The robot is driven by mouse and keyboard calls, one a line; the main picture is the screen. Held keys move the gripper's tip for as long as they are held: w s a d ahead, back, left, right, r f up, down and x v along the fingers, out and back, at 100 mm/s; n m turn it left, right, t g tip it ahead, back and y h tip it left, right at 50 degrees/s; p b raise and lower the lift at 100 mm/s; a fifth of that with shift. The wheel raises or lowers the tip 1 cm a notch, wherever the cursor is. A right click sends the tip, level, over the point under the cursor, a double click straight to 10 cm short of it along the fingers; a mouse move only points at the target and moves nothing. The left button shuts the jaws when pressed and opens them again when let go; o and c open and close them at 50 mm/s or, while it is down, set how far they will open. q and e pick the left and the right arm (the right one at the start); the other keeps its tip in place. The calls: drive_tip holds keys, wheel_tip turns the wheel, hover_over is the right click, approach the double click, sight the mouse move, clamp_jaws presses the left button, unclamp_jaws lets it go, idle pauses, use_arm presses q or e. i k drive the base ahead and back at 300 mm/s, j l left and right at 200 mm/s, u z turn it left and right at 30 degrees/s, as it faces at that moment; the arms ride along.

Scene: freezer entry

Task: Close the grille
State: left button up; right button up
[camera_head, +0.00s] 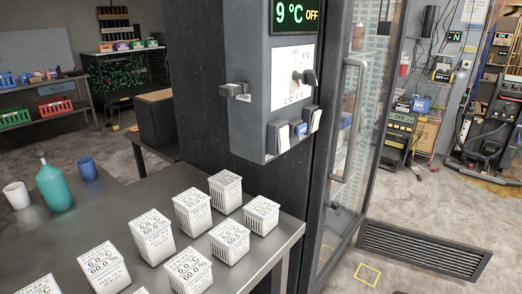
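A dark slatted grille (425,250) lies low at the right, at floor level beside the foot of the glass door. Its long slats show dark gaps. I cannot tell from here how far the slats are turned. The glass door (358,130) has a tall metal handle (350,120) and a dark frame. A grey control box (259,95) on the dark wall carries a small lever at its left, a knob on a white dial panel, and switches at its lower edge. Neither of my grippers is in view.
A grey metal table (258,268) at the front bears several white labelled boxes (187,268), a teal bottle (54,188) and two cups. A display (295,14) above the control box reads 9 °C OFF. Grey floor (405,195) is open at the right.

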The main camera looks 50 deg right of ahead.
sight(463, 261)
drive_tip(key=k+l, duration=0.1)
drive_tip(key=l, duration=0.7)
drive_tip(key=k+l+u, duration=0.1)
drive_tip(key=l, duration=0.3)
drive_tip(key=k+l, duration=0.15)
drive_tip(key=l, duration=0.25)
drive_tip(key=k+l, duration=0.1)
drive_tip(key=l, duration=0.3)
drive_tip(key=k+l, duration=0.1)
drive_tip(key=l, duration=0.3)
drive_tip(key=k+l+u, duration=0.35)
drive_tip(key=k+l, duration=0.75)
drive_tip(key=l, duration=0.55)
drive_tip(key=k+l+u, duration=0.35)
drive_tip(key=k+l, duration=1)
drive_tip(key=l, duration=0.35)
drive_tip(key=k+l+u, duration=0.1)
drive_tip(key=l, duration=0.3)
drive_tip(key=k+l, duration=0.15)
drive_tip(key=l, duration=0.3)
drive_tip(key=k+l+u, duration=0.1)
drive_tip(key=l, duration=0.3)
drive_tip(key=k+l, duration=0.15)
drive_tip(key=l, duration=0.3)
drive_tip(key=k+l+u, duration=0.1)
drive_tip(key=l, duration=0.3)
drive_tip(key=k+l, duration=0.2)
drive_tip(key=l, duration=0.6)
drive_tip(key=k+l, duration=0.15)
drive_tip(key=l, duration=0.25)
